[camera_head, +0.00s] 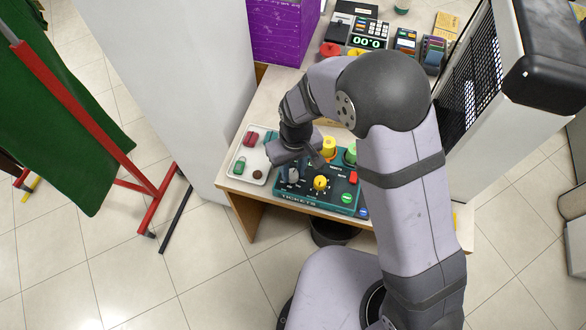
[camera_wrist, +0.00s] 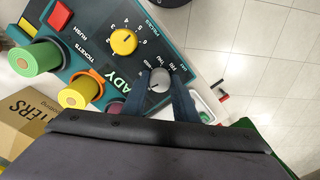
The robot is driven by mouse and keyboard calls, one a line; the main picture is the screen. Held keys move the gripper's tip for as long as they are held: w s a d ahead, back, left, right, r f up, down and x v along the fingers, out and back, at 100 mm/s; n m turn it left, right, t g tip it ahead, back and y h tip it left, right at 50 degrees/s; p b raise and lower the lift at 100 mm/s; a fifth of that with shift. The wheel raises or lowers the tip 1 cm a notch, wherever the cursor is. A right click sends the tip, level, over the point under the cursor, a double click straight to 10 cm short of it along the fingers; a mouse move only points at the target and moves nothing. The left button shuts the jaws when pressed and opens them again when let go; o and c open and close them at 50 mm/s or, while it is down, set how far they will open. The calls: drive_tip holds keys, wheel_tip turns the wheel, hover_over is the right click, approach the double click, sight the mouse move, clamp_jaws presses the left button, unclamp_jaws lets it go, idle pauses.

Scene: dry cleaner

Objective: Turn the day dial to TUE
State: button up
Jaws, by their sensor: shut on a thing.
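The day dial (camera_wrist: 159,79) is a round grey knob on the teal ticket panel (camera_wrist: 193,58). In the wrist view it sits between the two fingers of my gripper (camera_wrist: 160,88), which is shut on it. Small white day letters ring the dial, with FRI and THU roughly readable above it; the fingers cover others. I cannot tell which day its pointer faces. In the head view my gripper (camera_head: 291,166) is over the left part of the panel (camera_head: 280,190), and the dial (camera_head: 292,175) is partly hidden.
A yellow numbered dial (camera_wrist: 124,41) sits beside the day dial. A red button (camera_wrist: 60,15) and green (camera_wrist: 35,58) and yellow (camera_wrist: 78,92) rolls are nearby. A white tray (camera_head: 235,170) with small items stands left of the panel; open floor lies in front.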

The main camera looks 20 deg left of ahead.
sight(293, 174)
drive_tip(key=m, duration=0.5)
drive_tip(key=shift+m+p, duration=0.3)
drive_tip(key=shift+a, duration=0.1)
idle(0.3)
drive_tip(key=o, duration=1.1)
drive_tip(key=shift+c, duration=0.2)
drive_tip(key=shift+r, duration=0.15)
drive_tip(key=shift+d+r+b, duration=0.2)
drive_tip(key=shift+r+b, duration=0.7)
drive_tip(key=shift+r, duration=2.65)
